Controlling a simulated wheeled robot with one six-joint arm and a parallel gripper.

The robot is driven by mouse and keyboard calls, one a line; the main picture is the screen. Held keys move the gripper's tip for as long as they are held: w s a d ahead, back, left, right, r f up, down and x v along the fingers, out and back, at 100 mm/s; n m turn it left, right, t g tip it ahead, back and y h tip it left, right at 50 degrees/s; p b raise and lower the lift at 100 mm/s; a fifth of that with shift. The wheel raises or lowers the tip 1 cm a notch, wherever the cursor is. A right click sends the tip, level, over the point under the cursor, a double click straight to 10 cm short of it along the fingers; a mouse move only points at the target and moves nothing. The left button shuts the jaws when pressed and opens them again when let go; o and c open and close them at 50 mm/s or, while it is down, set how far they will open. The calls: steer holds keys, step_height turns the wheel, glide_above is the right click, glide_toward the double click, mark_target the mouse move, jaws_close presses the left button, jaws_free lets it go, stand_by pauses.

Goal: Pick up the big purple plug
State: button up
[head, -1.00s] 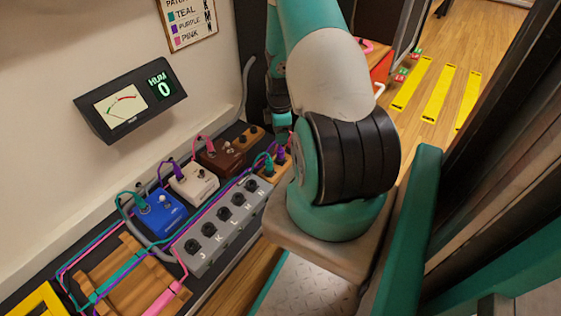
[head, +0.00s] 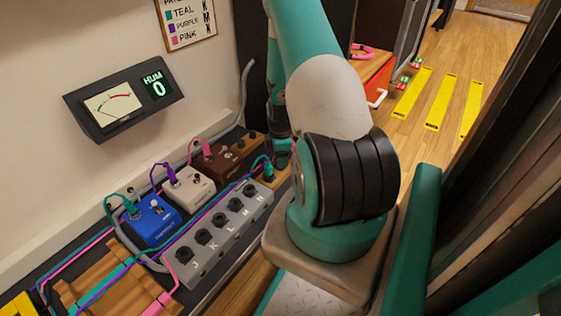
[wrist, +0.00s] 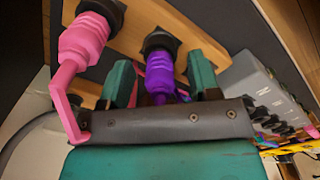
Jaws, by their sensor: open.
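The big purple plug (wrist: 160,72) stands in a black socket on a wooden strip in the wrist view. My gripper (wrist: 161,80) is open, with one teal finger on each side of the purple plug. A gap shows between the plug and each finger. In the head view my gripper (head: 282,150) is low at the far end of the bench, and it hides the purple plug. A big pink plug (wrist: 85,40) sits in the same strip, left of the gripper in the wrist view.
A grey row of lettered sockets (head: 215,240) runs along the bench front. Blue (head: 152,222), white (head: 189,188) and brown (head: 217,160) pedals with cables stand behind it. A meter (head: 124,98) hangs on the wall. Yellow strips (head: 440,102) lie on the clear floor.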

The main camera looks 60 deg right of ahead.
steer(key=c, duration=1)
